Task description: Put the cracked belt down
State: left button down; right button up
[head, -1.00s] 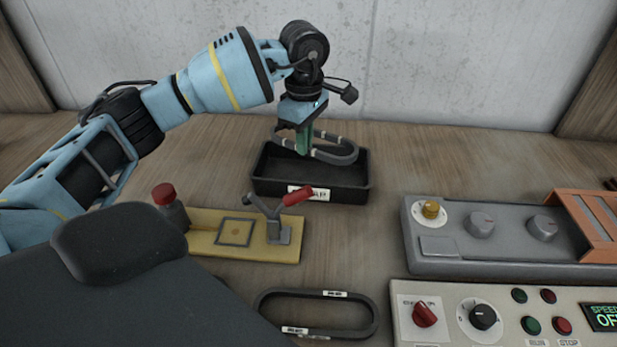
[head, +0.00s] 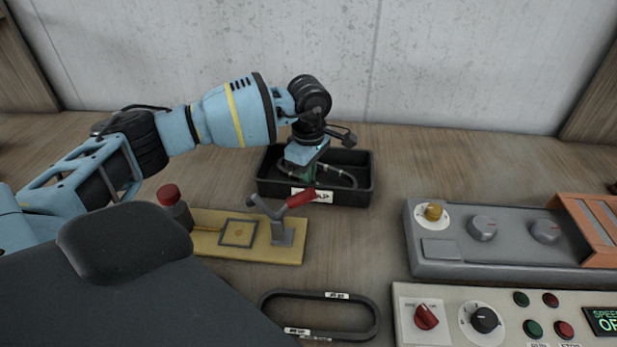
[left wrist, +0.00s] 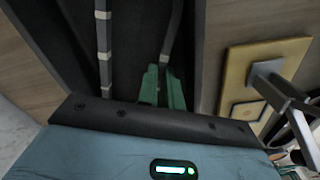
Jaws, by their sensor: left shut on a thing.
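The cracked belt (head: 345,177) is a grey loop with light bands, inside the black scrap tray (head: 343,197) at the back of the bench. My left gripper (head: 307,175) reaches down into the tray, its green fingers shut on one side of the belt. In the left wrist view the green fingers (left wrist: 162,88) close around one run of the belt, and the other banded run (left wrist: 103,45) lies to the left. Whether the belt touches the tray floor is hard to tell. My right gripper is not in view.
A second dark belt (head: 320,296) with white labels lies at the front. A yellow plate (head: 205,243) with a red-handled lever (head: 300,198) stands before the tray. A grey knob box (head: 460,266) and a control panel (head: 450,300) are at the right.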

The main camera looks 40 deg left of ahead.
pick_arm(q)
jog(key=shift+f, duration=0.5)
jog(key=shift+f, duration=0.1)
jog(key=c, duration=1.6)
grip_release()
jog(key=shift+o, duration=0.2)
notch_tip(320, 180, up, 12)
